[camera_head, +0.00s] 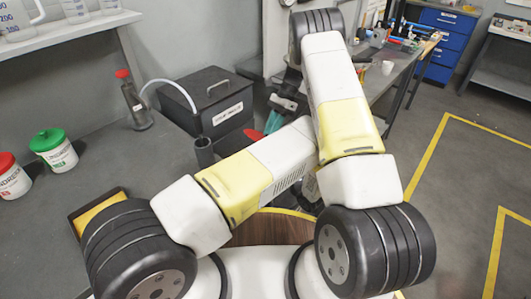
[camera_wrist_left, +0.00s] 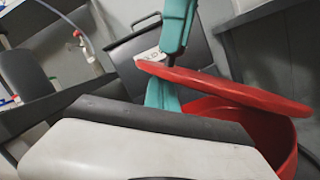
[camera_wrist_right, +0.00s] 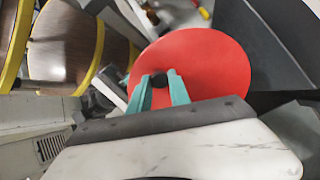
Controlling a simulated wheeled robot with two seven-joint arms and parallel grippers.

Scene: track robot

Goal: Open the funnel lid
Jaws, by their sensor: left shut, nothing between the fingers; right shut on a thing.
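The funnel lid is a red disc (camera_wrist_right: 210,65) with a black knob (camera_wrist_right: 159,80) in the right wrist view. My right gripper (camera_wrist_right: 162,88) is shut on this knob with its teal fingers. In the left wrist view the lid (camera_wrist_left: 240,94) is tilted over the red funnel (camera_wrist_left: 278,135), its left end higher and out past the rim. Whether its right end touches the rim is unclear. My left gripper (camera_wrist_left: 166,92) is shut and empty beside the funnel. In the head view my arms hide most of the funnel; a little red (camera_head: 253,134) and teal show.
A black box (camera_head: 207,100) with a handle and a clear bottle (camera_head: 136,108) with a red top stand on the left counter. Green-lidded (camera_head: 54,150) and red-lidded (camera_head: 12,178) tubs are further left. A cluttered workbench (camera_head: 392,62) stands at the back right. The right floor is clear.

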